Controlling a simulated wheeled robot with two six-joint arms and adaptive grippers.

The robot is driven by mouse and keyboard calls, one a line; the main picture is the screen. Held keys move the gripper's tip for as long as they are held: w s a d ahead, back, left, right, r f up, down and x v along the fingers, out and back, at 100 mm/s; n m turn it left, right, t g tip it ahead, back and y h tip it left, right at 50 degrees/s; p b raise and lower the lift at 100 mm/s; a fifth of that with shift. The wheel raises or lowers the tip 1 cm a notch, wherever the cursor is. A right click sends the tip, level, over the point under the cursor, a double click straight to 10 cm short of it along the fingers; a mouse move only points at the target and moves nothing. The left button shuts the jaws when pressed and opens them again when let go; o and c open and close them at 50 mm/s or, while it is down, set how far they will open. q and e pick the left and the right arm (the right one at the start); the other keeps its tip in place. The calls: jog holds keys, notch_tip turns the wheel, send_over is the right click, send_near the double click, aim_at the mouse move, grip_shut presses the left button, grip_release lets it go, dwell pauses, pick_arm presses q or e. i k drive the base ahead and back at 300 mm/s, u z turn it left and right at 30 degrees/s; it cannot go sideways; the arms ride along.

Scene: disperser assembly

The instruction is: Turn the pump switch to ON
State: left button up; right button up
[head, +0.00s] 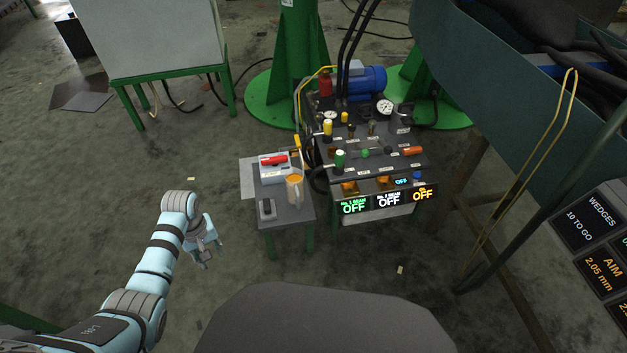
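The control panel (375,135) stands right of centre, with several knobs and levers in different colours. I cannot tell which is the pump switch, because the labels are too small. Along its front edge are a green OFF display (355,206), a white OFF display (389,200), an orange OFF display (424,194) and a small cyan OFF display (401,182). A small blue knob (417,176) sits above the orange display. My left gripper (213,256) is empty, with its fingers apart, left of the small table and well away from the panel. My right gripper is out of view.
A small table (289,219) left of the panel holds an orange-topped mug (294,189), a dark handheld device (267,208) and a box with a red item (274,160). A large blue-green trough (490,80) stands at the right. Floor between my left gripper and the small table is clear.

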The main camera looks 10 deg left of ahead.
aim_at(274, 161)
jog(key=z, duration=0.25)
jog(key=k, duration=0.3)
jog(key=u, duration=0.85)
jog(key=i, duration=1)
jog(key=z, duration=0.5)
jog(key=i, duration=0.75)
jog(key=z, duration=0.75)
